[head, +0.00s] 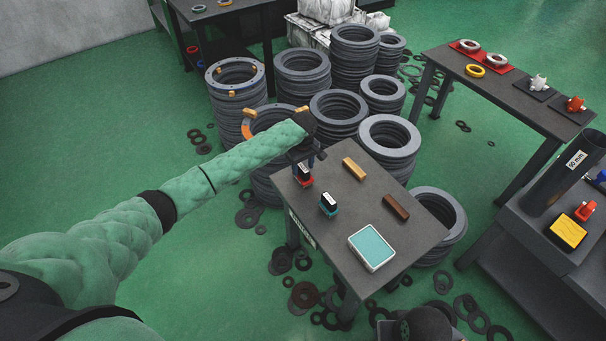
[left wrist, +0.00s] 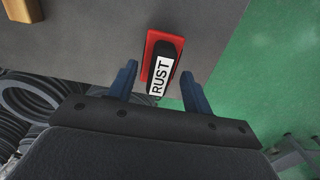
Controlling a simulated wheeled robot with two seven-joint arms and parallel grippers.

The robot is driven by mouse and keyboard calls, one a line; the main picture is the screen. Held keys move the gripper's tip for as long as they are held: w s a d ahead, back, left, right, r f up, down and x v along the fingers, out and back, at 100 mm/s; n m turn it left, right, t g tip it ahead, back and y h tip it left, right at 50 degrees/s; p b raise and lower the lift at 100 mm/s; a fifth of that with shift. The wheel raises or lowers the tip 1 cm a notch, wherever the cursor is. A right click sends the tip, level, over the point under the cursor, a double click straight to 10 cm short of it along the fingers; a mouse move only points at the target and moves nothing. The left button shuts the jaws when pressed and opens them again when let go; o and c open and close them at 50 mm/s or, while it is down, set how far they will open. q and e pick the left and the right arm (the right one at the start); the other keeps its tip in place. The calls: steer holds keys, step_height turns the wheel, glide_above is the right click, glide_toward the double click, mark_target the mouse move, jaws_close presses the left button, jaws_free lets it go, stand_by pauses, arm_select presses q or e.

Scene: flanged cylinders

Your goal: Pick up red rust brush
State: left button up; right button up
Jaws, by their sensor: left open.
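The red rust brush (head: 304,179) lies at the left corner of the small grey table (head: 338,228). It has a red base and a black handle with a white label. In the left wrist view the label on the brush (left wrist: 162,62) reads RUST. My left gripper (head: 309,157) is over that table corner, close to the brush. In the left wrist view my left gripper (left wrist: 158,72) is open, with one blue finger on each side of the brush's near end. I cannot tell whether the fingers touch it.
A teal-based brush (head: 329,205) stands close to the red one. A yellow block (head: 354,168), a brown block (head: 396,207) and a teal-topped tray (head: 374,248) share the table. Stacks of flange rings (head: 275,130) crowd its far side. Loose rings litter the floor.

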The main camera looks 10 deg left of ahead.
arm_select(q)
steer(key=shift+f, duration=1)
jaws_close()
arm_select(e)
steer(key=shift+s+d+r, duration=0.25)
arm_select(q)
steer(key=shift+r, duration=0.1)
